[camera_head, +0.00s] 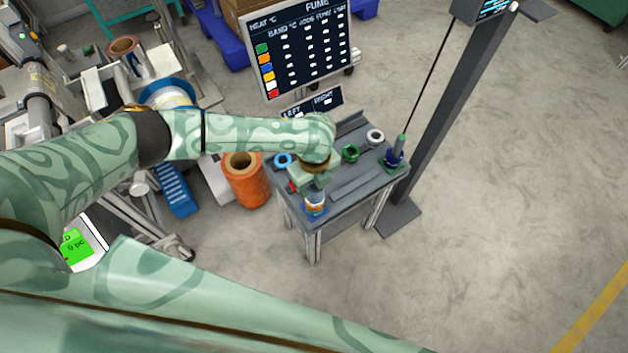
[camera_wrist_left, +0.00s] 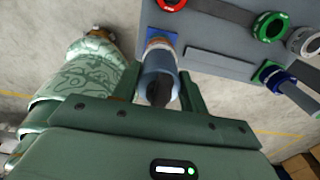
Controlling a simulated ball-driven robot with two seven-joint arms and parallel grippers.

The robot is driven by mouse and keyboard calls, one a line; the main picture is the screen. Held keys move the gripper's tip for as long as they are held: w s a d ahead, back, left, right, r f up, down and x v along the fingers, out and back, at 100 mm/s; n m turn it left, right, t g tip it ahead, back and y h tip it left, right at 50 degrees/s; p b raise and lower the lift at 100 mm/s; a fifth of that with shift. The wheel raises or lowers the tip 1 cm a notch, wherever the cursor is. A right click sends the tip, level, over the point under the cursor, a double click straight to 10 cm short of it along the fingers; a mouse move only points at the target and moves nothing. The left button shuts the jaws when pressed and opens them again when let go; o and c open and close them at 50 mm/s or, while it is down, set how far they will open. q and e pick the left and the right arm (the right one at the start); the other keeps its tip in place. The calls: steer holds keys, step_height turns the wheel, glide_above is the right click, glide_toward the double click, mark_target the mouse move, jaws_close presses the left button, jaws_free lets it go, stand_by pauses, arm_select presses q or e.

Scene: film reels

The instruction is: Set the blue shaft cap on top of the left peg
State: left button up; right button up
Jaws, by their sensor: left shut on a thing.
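My left gripper (camera_head: 314,184) is over the front left part of a small grey table, above the left peg's blue base plate (camera_head: 315,213). In the left wrist view a pale blue cylinder (camera_wrist_left: 160,76), apparently the blue shaft cap, is between the fingers of the shut left gripper (camera_wrist_left: 158,92). It lines up with the left peg's blue plate (camera_wrist_left: 152,36). White and orange bands (camera_head: 316,202) show around the left peg; the peg itself is mostly hidden. I cannot tell whether cap and peg touch. My right gripper is out of view.
An orange spool (camera_head: 244,180) stands left of the table.

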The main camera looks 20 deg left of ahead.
arm_select(q)
steer(key=shift+f, duration=0.1)
steer(key=o, duration=1.2)
step_height(320, 180, up, 16)
steer(key=p, duration=0.7)
steer(key=shift+p, duration=0.4)
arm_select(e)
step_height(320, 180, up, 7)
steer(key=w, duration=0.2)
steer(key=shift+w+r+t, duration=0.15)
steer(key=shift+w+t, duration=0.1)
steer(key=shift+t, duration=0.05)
arm_select(q)
steer(key=shift+d, duration=0.1)
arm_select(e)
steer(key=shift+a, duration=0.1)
